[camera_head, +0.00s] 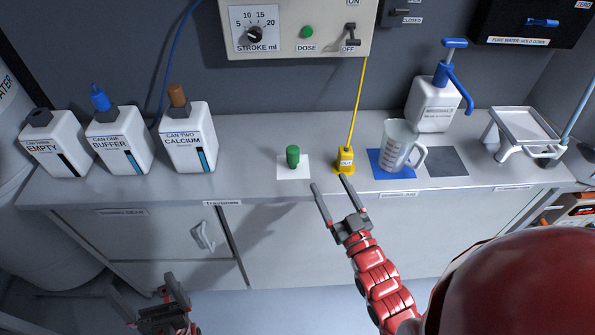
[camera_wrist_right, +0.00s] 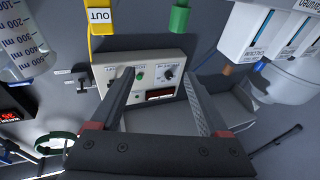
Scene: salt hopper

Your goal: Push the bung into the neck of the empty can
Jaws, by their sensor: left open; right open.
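The can labelled EMPTY (camera_head: 55,145) stands at the far left of the worktop, with a dark grey collar at its neck (camera_head: 39,118). I take the green cylinder (camera_head: 293,157), upright on a white square, to be the bung; it also shows at the top of the right wrist view (camera_wrist_right: 180,18). My right gripper (camera_head: 329,188) is open and empty, in front of the worktop edge, right of and nearer than the green cylinder. My left gripper (camera_head: 146,290) is open and empty, low in front of the cabinet, well away from the can.
The BUFFER can (camera_head: 120,145) and CALCIUM can (camera_head: 188,140) stand beside the EMPTY can. A yellow OUT fitting (camera_head: 344,162), a jug (camera_head: 397,146) on a blue square, a pump bottle (camera_head: 433,105) and a white stand (camera_head: 522,130) are to the right. Worktop between CALCIUM can and green cylinder is clear.

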